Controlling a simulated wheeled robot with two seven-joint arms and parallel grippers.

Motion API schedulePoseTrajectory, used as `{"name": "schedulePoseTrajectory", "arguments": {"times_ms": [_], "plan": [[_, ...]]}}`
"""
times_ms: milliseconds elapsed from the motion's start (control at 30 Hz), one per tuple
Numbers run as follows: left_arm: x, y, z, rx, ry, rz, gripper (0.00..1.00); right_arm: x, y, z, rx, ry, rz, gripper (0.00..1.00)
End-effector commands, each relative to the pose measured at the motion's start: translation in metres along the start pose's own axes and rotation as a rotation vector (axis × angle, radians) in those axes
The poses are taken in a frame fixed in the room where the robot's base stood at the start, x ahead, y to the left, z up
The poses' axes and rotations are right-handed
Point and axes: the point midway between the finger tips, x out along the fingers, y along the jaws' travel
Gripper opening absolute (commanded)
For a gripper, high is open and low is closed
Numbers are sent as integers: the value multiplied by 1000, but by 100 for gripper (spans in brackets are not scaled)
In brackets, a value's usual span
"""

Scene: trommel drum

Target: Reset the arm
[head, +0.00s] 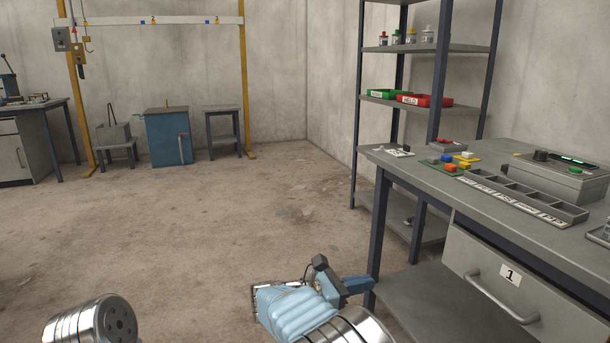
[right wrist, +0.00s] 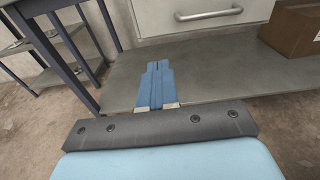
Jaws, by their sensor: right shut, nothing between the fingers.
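My right gripper (head: 366,284) shows low in the middle of the head view, beside the front left leg of the workbench. Its blue fingers point right toward the bench's lower shelf. In the right wrist view the two fingers of the right gripper (right wrist: 158,68) lie together, shut and empty, in front of the lower shelf (right wrist: 225,72). I cannot tell whether they touch the bench. A silver link of my left arm stands at the bottom left of the head view. My left gripper is out of view.
The workbench (head: 415,172) at the right carries a divided tray, coloured blocks and a grey device. Its drawer (head: 530,285) is closed. A cardboard box (right wrist: 292,30) sits on the lower shelf. A shelving rack (head: 440,47) stands behind. The floor at centre left is open.

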Motion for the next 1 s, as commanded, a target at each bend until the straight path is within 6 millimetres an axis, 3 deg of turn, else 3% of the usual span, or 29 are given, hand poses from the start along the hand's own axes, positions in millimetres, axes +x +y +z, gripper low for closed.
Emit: {"name": "schedulePoseTrajectory", "arguments": {"times_ms": [233, 367, 467, 567, 633, 733, 833, 900, 1000], "plan": [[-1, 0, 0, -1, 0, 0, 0, 25, -7, -53, -15, 146, -13, 0], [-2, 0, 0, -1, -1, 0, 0, 41, -18, -99, -14, 277, -37, 0], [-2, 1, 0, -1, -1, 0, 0, 52, -32, -141, -1, 402, -71, 0], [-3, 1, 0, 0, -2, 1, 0, 59, -56, -196, 33, 571, -135, 0], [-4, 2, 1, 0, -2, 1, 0, 58, -83, -243, 85, 728, -217, 0], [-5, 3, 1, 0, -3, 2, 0, 40, -132, -314, 230, 992, -414, 0], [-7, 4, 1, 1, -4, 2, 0, -2, -185, -370, 494, 1250, -736, 0], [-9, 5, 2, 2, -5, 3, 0, -33, -209, -389, 738, 1362, -1001, 0], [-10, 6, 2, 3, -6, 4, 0, -58, -227, -396, 1071, 1390, -1328, 0]]}}
